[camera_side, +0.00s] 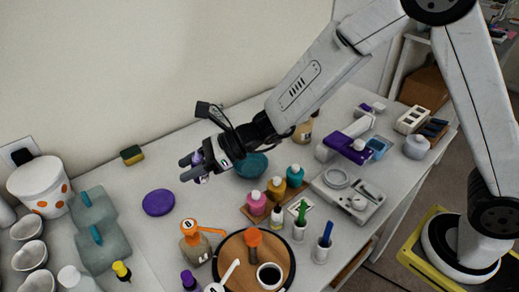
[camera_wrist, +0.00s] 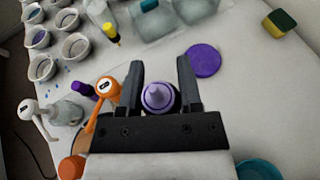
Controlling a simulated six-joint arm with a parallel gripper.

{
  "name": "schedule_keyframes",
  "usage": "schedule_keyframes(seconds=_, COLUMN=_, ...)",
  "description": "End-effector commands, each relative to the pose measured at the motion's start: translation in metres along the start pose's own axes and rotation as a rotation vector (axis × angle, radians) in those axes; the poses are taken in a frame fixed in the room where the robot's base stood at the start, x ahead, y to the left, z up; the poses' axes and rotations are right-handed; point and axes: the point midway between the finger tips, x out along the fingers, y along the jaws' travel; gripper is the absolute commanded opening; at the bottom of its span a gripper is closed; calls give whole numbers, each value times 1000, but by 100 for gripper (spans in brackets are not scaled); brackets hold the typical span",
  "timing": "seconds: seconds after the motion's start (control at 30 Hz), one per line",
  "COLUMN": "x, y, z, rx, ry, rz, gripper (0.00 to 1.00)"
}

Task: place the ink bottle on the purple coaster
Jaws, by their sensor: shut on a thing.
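The ink bottle (camera_wrist: 158,97), with a purple pointed cap, is between the fingers of my gripper (camera_wrist: 160,85) in the wrist view. My gripper is shut on it. In the side view my gripper (camera_side: 192,170) is above the table, and the bottle shows only as a small purple and white bit at the fingers. The purple coaster (camera_side: 158,202) lies flat and bare on the table, left of and below my gripper in the side view. In the wrist view the coaster (camera_wrist: 203,60) is just beyond the right finger, with nothing on it.
A teal bowl (camera_side: 251,166) stands behind and right of my gripper. A yellow-green sponge (camera_side: 132,155) lies near the wall. An orange-topped dispenser bottle (camera_side: 195,245) and a round wooden tray (camera_side: 284,256) stand in front. Teal-handled clear containers (camera_side: 100,243) are at left. The table around the coaster is clear.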

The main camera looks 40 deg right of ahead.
Motion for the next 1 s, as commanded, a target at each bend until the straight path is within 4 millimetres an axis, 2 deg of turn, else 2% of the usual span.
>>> schedule_keyframes(seconds=0.13, x=8, y=1, z=5, rx=25, ry=2, rz=-33, gripper=0)
schedule_keyframes(seconds=0.57, x=16, y=-3, z=6, rx=36, ry=3, rz=-46, gripper=0)
schedule_keyframes(seconds=1.0, x=62, y=-33, z=-1, rx=36, ry=3, rz=-45, gripper=0)
